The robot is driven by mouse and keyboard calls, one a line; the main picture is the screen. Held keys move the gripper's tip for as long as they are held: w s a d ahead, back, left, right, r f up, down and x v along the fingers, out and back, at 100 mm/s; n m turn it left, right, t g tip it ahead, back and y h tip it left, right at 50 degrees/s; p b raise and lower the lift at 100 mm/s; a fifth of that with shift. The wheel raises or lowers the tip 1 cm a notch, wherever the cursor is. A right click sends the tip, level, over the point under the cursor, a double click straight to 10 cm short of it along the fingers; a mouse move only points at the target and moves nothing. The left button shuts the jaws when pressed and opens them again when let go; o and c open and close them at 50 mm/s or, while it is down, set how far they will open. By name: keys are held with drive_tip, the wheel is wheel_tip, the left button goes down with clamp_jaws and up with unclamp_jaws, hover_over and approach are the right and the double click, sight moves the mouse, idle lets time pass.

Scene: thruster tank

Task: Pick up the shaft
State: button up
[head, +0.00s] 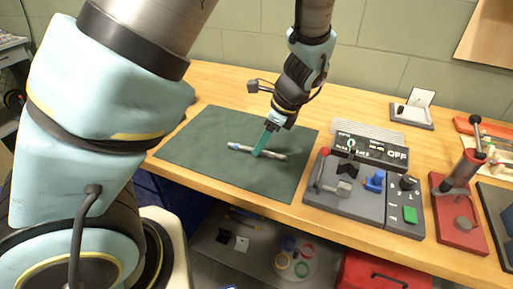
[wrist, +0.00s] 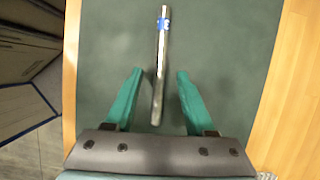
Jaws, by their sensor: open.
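The shaft (head: 243,149) is a thin grey metal rod with a blue band near one end. It lies on the dark green mat (head: 198,140) on the wooden bench. In the wrist view the shaft (wrist: 159,75) runs lengthwise up the picture, its near end between the two teal fingers. My gripper (head: 260,153) is over the middle of the shaft in the head view. In the wrist view my gripper (wrist: 157,73) is open, with a gap on both sides of the shaft. I cannot tell how far the fingertips are above the mat.
A grey control box with an OFF display (head: 375,152) stands right of the mat. A red lever press (head: 459,205) is farther right. A small stand (head: 412,112) is at the back. Colored rings (head: 290,244) lie on a lower shelf. The mat around the shaft is clear.

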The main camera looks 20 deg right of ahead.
drive_tip(key=shift+x, duration=0.85)
clamp_jaws()
idle(0.8)
